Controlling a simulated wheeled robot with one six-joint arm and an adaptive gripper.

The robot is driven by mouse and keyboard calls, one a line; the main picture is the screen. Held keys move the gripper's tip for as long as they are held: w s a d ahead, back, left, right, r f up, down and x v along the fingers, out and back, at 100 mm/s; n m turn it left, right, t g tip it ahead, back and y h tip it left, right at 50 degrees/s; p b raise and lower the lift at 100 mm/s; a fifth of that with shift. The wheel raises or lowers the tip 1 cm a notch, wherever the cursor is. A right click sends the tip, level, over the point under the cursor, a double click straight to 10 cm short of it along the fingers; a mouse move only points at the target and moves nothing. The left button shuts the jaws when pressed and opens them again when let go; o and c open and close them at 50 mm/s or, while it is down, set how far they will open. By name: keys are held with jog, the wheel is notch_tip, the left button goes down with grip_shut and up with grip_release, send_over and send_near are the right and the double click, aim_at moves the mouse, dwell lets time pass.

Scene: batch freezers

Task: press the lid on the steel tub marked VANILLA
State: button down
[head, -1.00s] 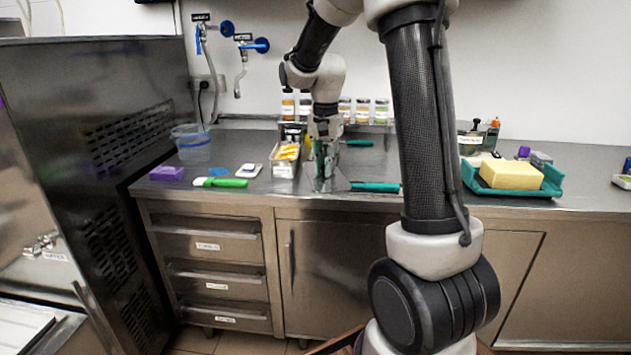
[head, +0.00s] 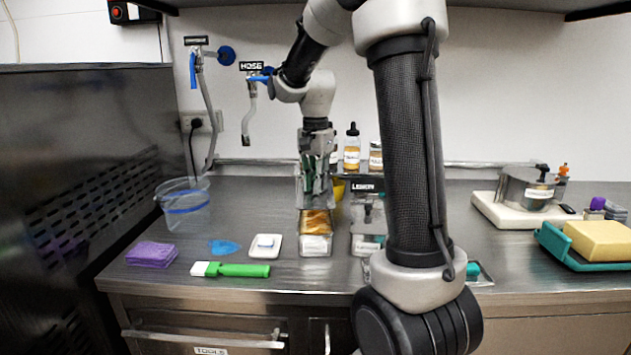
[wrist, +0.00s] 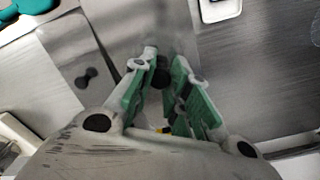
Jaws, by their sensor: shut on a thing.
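An open steel tub (head: 316,248) with a white label, too small to read, stands on the counter and holds yellow-orange stuff. My gripper (head: 315,190) is above and behind its back end in the head view. In the wrist view my gripper (wrist: 160,75) has its green-padded fingers shut on the dark knob of a steel lid (wrist: 145,25). The lid's outline is partly hidden by the fingers, and I cannot tell whether it touches the tub.
A white dish (head: 265,253), green-handled brush (head: 240,270), purple sponge (head: 152,255) and clear bucket (head: 183,210) lie to the left. A teal tray (head: 560,250) with a yellow sponge (head: 600,240) is at right. A bottle (head: 352,150) stands on the shelf behind.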

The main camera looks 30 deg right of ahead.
jog(key=shift+s+f, duration=0.1)
jog(key=shift+f, duration=2.95)
jog(key=shift+a+f, duration=0.1)
jog(key=shift+f, duration=0.05)
jog(key=c, duration=1.3)
grip_release()
jog(key=o, duration=0.5)
